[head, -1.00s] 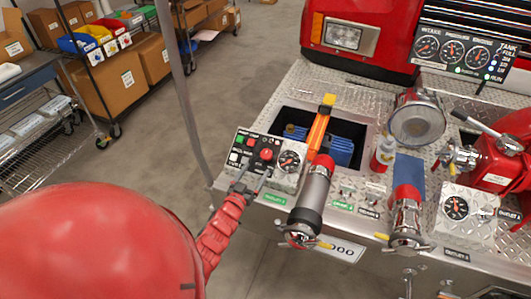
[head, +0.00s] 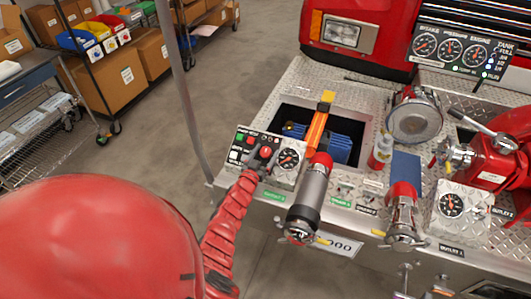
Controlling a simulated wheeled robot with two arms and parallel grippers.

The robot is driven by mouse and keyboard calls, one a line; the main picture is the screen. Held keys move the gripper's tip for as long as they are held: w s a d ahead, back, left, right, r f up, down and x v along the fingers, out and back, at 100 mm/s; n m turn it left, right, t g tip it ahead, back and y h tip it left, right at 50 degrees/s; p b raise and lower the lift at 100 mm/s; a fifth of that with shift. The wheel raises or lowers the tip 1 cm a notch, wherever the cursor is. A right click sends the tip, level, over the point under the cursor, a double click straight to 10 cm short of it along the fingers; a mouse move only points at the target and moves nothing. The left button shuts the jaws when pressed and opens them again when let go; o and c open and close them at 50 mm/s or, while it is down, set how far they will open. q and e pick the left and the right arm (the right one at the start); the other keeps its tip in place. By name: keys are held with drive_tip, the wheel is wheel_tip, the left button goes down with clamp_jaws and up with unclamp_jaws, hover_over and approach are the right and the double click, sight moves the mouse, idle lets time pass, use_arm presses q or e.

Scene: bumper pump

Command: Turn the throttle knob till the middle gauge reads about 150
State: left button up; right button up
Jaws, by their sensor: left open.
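The throttle knob (head: 266,151) is a small red knob on the white-edged control panel (head: 239,143) at the front left of the truck's bumper deck. My left gripper (head: 263,159) is open at the panel, its fingertips by the knob; I cannot tell whether they touch it. The middle gauge (head: 450,49) sits between two other dials on the black gauge board (head: 431,34) at upper right. Its needle is too small to read. My right gripper is out of view.
A pressure gauge (head: 289,160) stands just right of the knob. A chrome nozzle with a red collar (head: 310,198) sticks out to its right. A slanting grey pole (head: 185,100) rises left of the bumper. A red valve body (head: 502,157) stands far right.

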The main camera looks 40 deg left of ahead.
use_arm(q)
clamp_jaws()
drive_tip(key=shift+a+f+m+h+b, duration=0.15)
drive_tip(key=shift+m+h+b, duration=0.3)
drive_tip(key=shift+m+h, duration=0.6)
drive_tip(key=shift+f+m+h+b, duration=0.1)
drive_tip(key=shift+m+h+b, duration=0.65)
drive_tip(key=shift+m+h, duration=0.1)
drive_tip(key=shift+m+h+b, duration=0.4)
drive_tip(key=shift+m+h, duration=0.1)
drive_tip(key=shift+r, duration=0.2)
unclamp_jaws()
